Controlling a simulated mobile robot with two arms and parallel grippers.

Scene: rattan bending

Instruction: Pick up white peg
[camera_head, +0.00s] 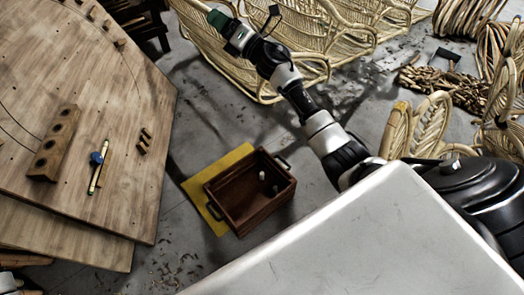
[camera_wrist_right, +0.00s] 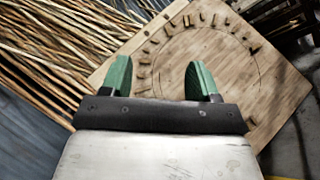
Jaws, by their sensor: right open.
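My right gripper (camera_head: 217,19) is at the top of the head view, far above the box in the picture and away from the pegs. Its green fingers also show in the right wrist view (camera_wrist_right: 161,78), spread apart with nothing between them. No white peg can be made out in the right wrist view. My left gripper is not in view.
A wooden board table (camera_head: 75,85) on the left carries brown pegs, a holed block (camera_head: 54,145) and a pencil-like tool (camera_head: 99,167). A yellow mat (camera_head: 197,190) lies under the box. Rattan chairs (camera_head: 345,45) stand at the back. Long canes (camera_wrist_right: 50,40) lie beside the board.

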